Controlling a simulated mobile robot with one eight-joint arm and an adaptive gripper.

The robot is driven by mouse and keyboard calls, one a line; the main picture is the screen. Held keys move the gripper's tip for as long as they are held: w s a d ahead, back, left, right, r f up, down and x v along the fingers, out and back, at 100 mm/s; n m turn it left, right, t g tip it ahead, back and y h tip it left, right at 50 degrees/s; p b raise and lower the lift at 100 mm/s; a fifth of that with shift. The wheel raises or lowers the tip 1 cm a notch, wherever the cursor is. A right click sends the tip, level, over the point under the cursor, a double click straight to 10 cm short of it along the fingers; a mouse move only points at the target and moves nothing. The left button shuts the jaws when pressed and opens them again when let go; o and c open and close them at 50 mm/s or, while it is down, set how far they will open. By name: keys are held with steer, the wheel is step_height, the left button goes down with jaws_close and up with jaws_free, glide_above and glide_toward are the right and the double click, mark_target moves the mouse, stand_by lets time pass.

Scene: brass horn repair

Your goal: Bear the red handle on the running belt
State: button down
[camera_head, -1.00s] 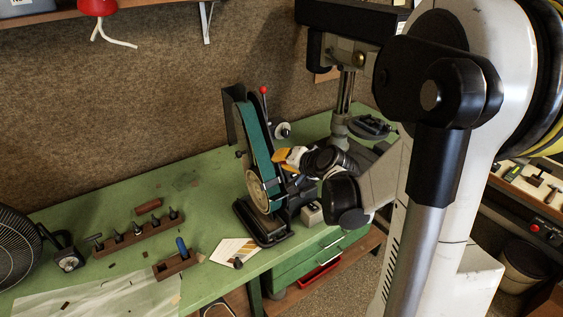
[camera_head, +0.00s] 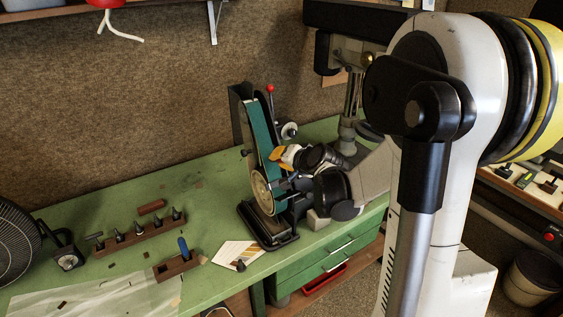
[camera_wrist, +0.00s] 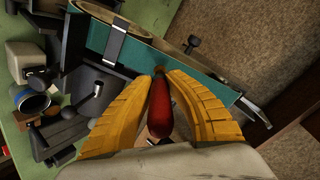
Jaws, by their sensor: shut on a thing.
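The red handle (camera_wrist: 160,108) is held between the two yellow fingers of my gripper (camera_wrist: 159,77) in the wrist view. Its far end is at the edge of the teal belt (camera_wrist: 203,79); I cannot tell whether it presses on the belt. In the head view the belt (camera_head: 267,138) stands upright and tilted on the grinder, over a round wheel (camera_head: 262,190). My gripper (camera_head: 277,155) is at the belt's right side, and the handle is hidden there. Whether the belt is running cannot be told.
The grinder's black base (camera_head: 262,226) stands near the bench's front edge. A card (camera_head: 238,253), a tool rack (camera_head: 140,236) and a fan (camera_head: 18,245) are to the left. A lever with a red knob (camera_head: 270,87) rises behind the belt. The green bench (camera_head: 100,213) has free room at left.

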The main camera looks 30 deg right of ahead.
steer(key=shift+b+x, duration=0.65)
steer(key=shift+x, duration=0.35)
stand_by(0.9)
steer(key=shift+b, duration=0.6)
stand_by(1.6)
steer(key=p+v, duration=0.2)
steer(key=v, duration=0.4)
steer(key=shift+w+d+r+p, duration=0.1)
steer(key=shift+w+d+p, duration=0.05)
steer(key=shift+p, duration=0.15)
steer(key=shift+s+r, duration=0.25)
steer(key=shift+s, duration=0.35)
steer(key=shift+w+f, duration=0.15)
steer(key=shift+w, duration=0.05)
steer(key=shift+b+x, duration=1.3)
steer(key=shift+x, duration=1)
steer(key=shift+b+x, duration=0.6)
steer(key=shift+x, duration=0.3)
